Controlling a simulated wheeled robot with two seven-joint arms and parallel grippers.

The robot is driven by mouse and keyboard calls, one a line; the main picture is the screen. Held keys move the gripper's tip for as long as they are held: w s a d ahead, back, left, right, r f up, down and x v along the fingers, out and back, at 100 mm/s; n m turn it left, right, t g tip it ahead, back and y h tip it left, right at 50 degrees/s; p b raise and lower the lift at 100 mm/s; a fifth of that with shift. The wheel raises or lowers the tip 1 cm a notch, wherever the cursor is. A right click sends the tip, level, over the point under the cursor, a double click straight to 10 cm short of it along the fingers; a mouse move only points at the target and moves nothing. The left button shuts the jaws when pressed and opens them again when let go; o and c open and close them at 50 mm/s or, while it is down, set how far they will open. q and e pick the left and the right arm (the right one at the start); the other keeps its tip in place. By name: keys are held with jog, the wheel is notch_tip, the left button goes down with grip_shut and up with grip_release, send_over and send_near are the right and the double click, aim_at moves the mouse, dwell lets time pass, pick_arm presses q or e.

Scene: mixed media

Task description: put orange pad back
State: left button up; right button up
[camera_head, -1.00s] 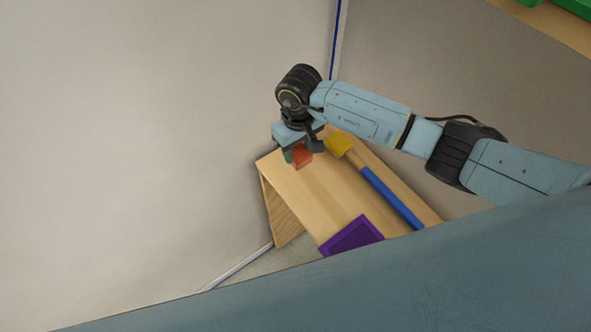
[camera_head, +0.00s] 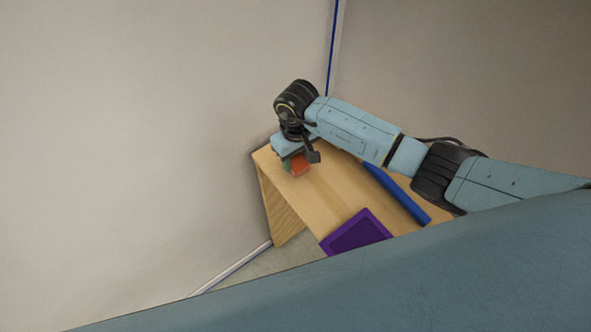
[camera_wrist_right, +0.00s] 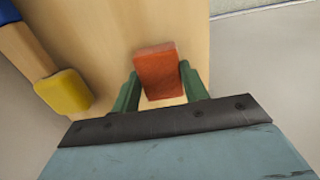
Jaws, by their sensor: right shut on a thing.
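The orange pad (camera_head: 301,165) is a small block at the far left end of the wooden table (camera_head: 316,196). In the right wrist view the orange pad (camera_wrist_right: 158,68) sits between two green fingers. My right gripper (camera_head: 293,160) is shut on it, with one finger on each side (camera_wrist_right: 160,88). I cannot tell whether the pad touches the tabletop. My left gripper is not in view.
A tool with a blue handle (camera_head: 397,193) lies along the table's right side; its yellow head (camera_wrist_right: 65,92) shows in the wrist view. A purple tray (camera_head: 357,232) is at the near end. Walls (camera_head: 130,130) stand close behind and left.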

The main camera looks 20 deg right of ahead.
aim_at(296, 160)
jog(key=shift+f, duration=0.45)
dwell(0.3)
jog(key=o, duration=1.6)
jog(key=shift+c, duration=0.2)
jog(key=c, duration=0.4)
notch_tip(296, 160, up, 9)
jog(key=p, duration=0.4)
jog(key=shift+f+p, duration=0.2)
jog(key=shift+p, duration=0.1)
jog(key=shift+r, duration=0.15)
